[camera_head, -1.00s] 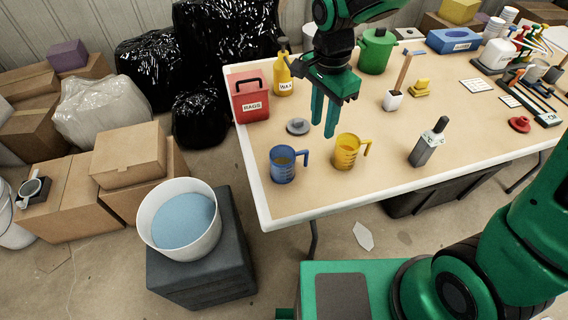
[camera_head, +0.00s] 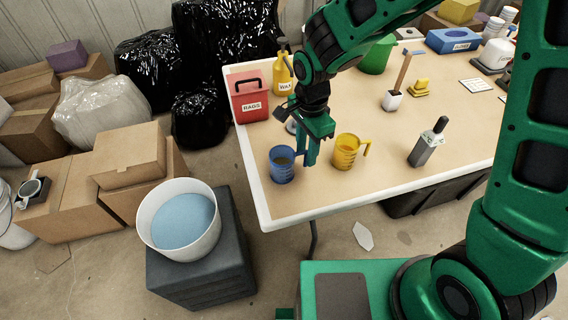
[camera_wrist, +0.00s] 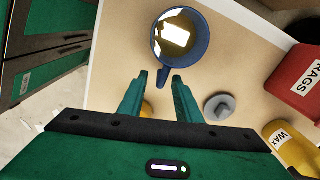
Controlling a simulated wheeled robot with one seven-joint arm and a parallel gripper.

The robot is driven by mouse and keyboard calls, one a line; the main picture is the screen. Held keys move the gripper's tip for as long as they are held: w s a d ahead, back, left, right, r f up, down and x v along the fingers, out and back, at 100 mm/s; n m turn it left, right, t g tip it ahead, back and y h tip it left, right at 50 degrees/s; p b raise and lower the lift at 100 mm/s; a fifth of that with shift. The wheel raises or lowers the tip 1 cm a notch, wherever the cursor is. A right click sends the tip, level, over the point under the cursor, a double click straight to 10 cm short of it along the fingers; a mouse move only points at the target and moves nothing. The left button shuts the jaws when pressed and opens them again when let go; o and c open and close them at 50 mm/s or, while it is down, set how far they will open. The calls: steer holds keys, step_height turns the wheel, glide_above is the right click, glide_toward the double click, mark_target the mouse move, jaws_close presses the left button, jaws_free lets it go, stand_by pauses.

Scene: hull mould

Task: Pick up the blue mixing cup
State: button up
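The blue mixing cup (camera_head: 281,168) stands upright near the table's left front corner. In the wrist view the cup (camera_wrist: 204,45) is seen from above, with amber, shiny contents inside. Its handle points toward my gripper (camera_wrist: 160,78). My gripper is open, and its two green fingertips lie on either side of the handle in that view. I cannot tell whether they touch it. In the head view my gripper (camera_head: 310,158) is just right of the cup, and its fingers hide most of the handle.
A yellow cup (camera_head: 345,152) stands close on the right. A grey lidded disc (camera_wrist: 219,106), a red rags box (camera_head: 250,100) and a yellow wax bottle (camera_head: 283,78) are behind. The table's front left (camera_head: 275,212) is bare.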

steer(key=shift+f, duration=0.55)
jaws_close()
steer(key=shift+r, duration=0.1)
